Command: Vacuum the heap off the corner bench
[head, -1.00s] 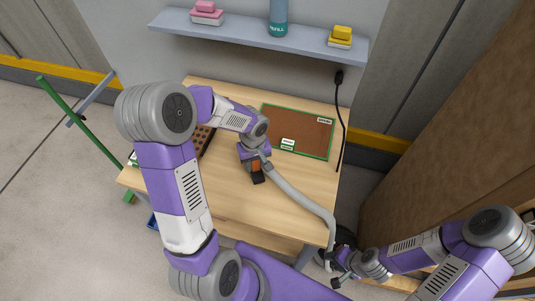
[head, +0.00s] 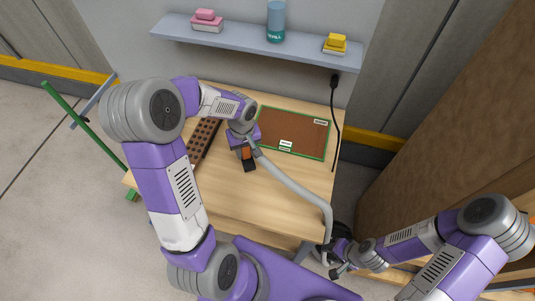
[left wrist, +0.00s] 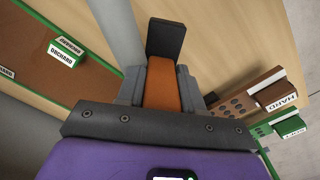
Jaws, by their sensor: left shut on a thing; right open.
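My left gripper (head: 243,138) is shut on the orange grip (left wrist: 162,86) of a vacuum wand over the bench (head: 235,205). The wand's black nozzle (head: 249,164) points toward the front of the bench; it also shows in the left wrist view (left wrist: 165,40). A grey hose (head: 297,182) runs from the wand to the bench's front right corner. A brown, green-edged panel (head: 294,133) with small white labels lies right of the wand. I cannot make out a separate heap. My right gripper (head: 334,264) is open, low beside the hose and a dark object (head: 342,234), partly hidden.
A brown holed block (head: 203,140) lies on the bench's left, partly behind my left arm. A shelf (head: 240,38) above holds pink and yellow stacks and a blue bottle. A black cord (head: 336,120) hangs at right. A brown cabinet (head: 450,130) stands at right.

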